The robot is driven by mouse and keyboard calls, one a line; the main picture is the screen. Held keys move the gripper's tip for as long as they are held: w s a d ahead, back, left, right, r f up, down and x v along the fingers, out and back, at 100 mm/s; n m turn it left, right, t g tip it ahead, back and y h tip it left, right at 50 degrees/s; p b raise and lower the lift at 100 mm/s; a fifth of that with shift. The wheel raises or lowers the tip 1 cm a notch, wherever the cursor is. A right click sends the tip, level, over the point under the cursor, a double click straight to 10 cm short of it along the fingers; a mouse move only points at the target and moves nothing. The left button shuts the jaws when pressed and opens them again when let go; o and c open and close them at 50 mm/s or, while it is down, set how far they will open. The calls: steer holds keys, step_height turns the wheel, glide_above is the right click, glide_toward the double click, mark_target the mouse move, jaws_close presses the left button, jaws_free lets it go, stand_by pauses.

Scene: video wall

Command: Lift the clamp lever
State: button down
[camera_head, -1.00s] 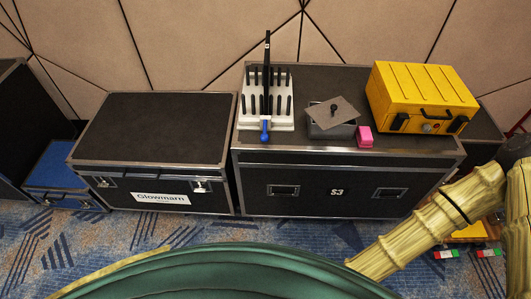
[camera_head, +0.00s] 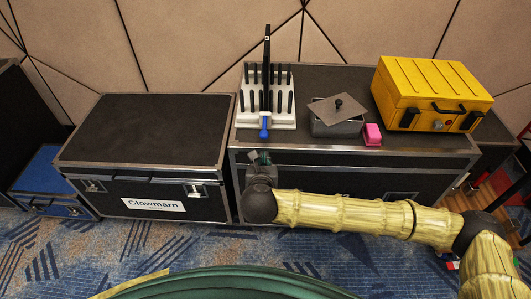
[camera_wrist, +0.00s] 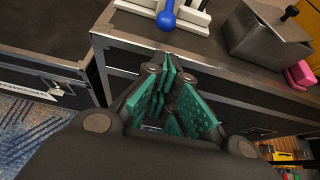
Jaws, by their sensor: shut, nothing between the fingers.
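The clamp lever (camera_head: 265,126) is blue with a rounded tip. It hangs at the front of a white rack (camera_head: 284,122) on top of the right black case, near its front edge. In the wrist view the lever (camera_wrist: 167,19) shows at the top edge, its tip toward me and its upper part cut off by the frame. My gripper (camera_head: 260,158) is in front of that case, just below the lever and apart from it. In the wrist view my gripper (camera_wrist: 172,92) has its green finger pads close together, with nothing between them.
On the right case (camera_head: 350,76) stand a grey box (camera_head: 338,128) with a tilted lid (camera_head: 325,111), a pink block (camera_head: 372,134) and a yellow case (camera_head: 435,90). A tall black post (camera_head: 266,60) rises at the rack. The left case (camera_head: 150,130) has a clear top.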

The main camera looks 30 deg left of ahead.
mark_target(265, 127)
stand_by(0.3)
steer(key=x, duration=1)
steer(key=shift+a+p, duration=0.1)
steer(key=shift+p, duration=0.3)
steer(key=shift+r, duration=0.2)
